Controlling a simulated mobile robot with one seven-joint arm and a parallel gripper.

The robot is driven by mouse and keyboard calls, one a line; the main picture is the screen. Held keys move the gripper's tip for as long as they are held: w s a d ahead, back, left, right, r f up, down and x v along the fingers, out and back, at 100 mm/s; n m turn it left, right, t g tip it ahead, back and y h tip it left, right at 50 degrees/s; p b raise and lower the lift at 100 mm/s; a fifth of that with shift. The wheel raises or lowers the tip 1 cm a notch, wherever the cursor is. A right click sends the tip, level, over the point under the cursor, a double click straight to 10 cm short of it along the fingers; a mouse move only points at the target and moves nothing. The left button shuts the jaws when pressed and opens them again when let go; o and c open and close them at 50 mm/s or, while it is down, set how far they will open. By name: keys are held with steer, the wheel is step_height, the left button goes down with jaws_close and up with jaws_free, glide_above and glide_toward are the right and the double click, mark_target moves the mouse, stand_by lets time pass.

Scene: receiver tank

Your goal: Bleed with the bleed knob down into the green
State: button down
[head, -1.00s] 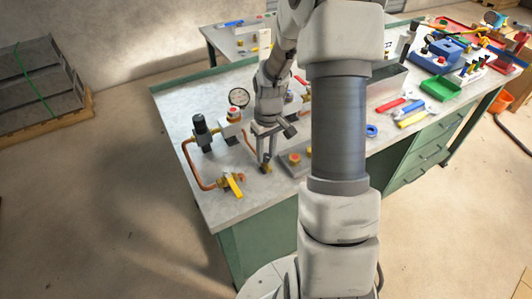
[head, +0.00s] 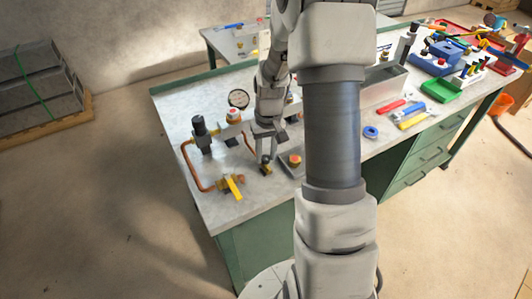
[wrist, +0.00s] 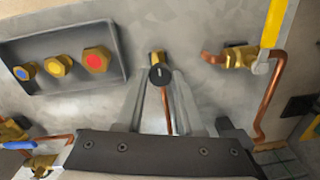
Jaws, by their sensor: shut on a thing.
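The bleed knob (wrist: 160,76) is a small black round knob with a pale mark on its face, on a brass fitting at the bench front. My gripper (wrist: 160,88) is shut on it, one finger on either side. In the head view, my gripper (head: 266,157) reaches down to the brass fitting (head: 266,169), and the knob is mostly hidden by the fingers. The round pressure gauge (head: 238,98) stands behind on the bench. Its face is too small to read the needle or any green band, and it is not in the wrist view.
A yellow-handled valve (head: 233,186) on copper pipe is left of my gripper. A black-topped regulator (head: 199,128) stands behind it. A grey tray (wrist: 112,82) with blue, yellow and red-capped fittings lies close to the knob. The bench's front left corner is clear.

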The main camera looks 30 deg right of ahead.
mark_target(268, 157)
steer(key=c, duration=0.5)
jaws_free()
steer(key=shift+c, duration=0.2)
step_height(268, 157, up, 18)
steer(key=p, duration=0.1)
steer(key=shift+d+f, duration=0.25)
steer(key=shift+d, duration=0.1)
steer(key=shift+s, duration=0.1)
